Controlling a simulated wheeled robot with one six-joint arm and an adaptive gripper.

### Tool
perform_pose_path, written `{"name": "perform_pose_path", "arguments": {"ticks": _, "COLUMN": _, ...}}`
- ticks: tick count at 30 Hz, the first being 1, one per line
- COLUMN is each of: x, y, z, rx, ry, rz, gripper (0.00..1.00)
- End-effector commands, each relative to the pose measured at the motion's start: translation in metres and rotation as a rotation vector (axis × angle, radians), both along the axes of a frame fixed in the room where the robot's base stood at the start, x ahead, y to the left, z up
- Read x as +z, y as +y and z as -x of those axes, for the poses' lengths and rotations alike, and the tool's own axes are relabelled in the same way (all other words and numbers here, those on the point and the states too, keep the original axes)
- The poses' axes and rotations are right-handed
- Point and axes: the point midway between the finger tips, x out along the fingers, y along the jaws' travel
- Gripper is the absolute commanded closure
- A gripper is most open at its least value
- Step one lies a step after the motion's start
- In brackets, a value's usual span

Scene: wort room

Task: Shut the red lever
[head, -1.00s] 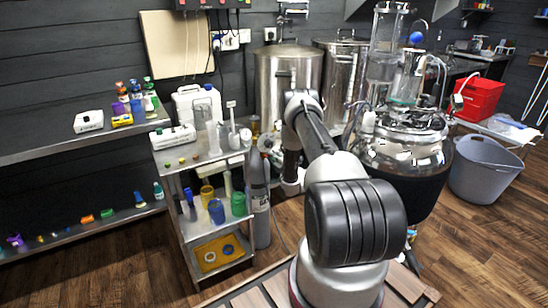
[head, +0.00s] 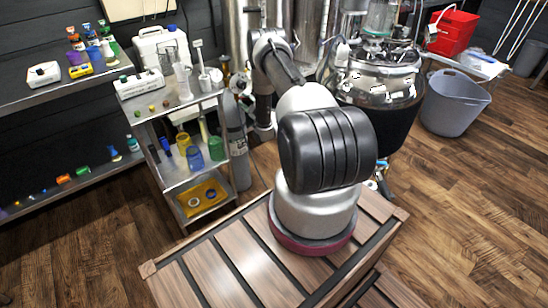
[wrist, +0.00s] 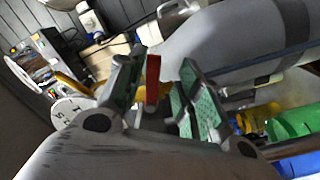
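The red lever (wrist: 152,78) shows as a narrow upright red bar in the wrist view. It stands between the two green-padded fingers of my gripper (wrist: 158,92), with visible gaps on both sides. The fingers are open and not closed on it. How deep it sits between them is hard to tell. In the head view the grey gas cylinder (head: 236,150) stands beside the shelf cart, with my arm's far end just right of its top. I cannot make out the red lever there.
A shelf cart (head: 168,103) with bottles and labware stands left of the cylinder. A large steel and glass vessel (head: 378,75) stands to the right. In the wrist view, a round white dial (wrist: 70,110) and a yellow hose (wrist: 72,84) are close left of the fingers.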

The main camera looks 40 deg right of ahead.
Motion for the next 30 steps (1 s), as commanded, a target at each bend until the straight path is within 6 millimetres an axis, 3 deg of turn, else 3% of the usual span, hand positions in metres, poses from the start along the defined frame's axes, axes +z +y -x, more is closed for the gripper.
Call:
{"name": "perform_pose_path", "arguments": {"ticks": 9, "x": -0.013, "y": 0.016, "z": 0.001, "rx": 0.000, "ry": -0.018, "rz": -0.509, "gripper": 0.65}}
{"name": "perform_pose_path", "arguments": {"ticks": 19, "x": -0.012, "y": 0.017, "z": 0.078, "rx": -0.003, "ry": -0.017, "rz": -0.496, "gripper": 0.65}}
{"name": "perform_pose_path", "arguments": {"ticks": 30, "x": -0.088, "y": 0.018, "z": 0.099, "rx": -0.122, "ry": 0.298, "rz": -0.646, "gripper": 0.65}}
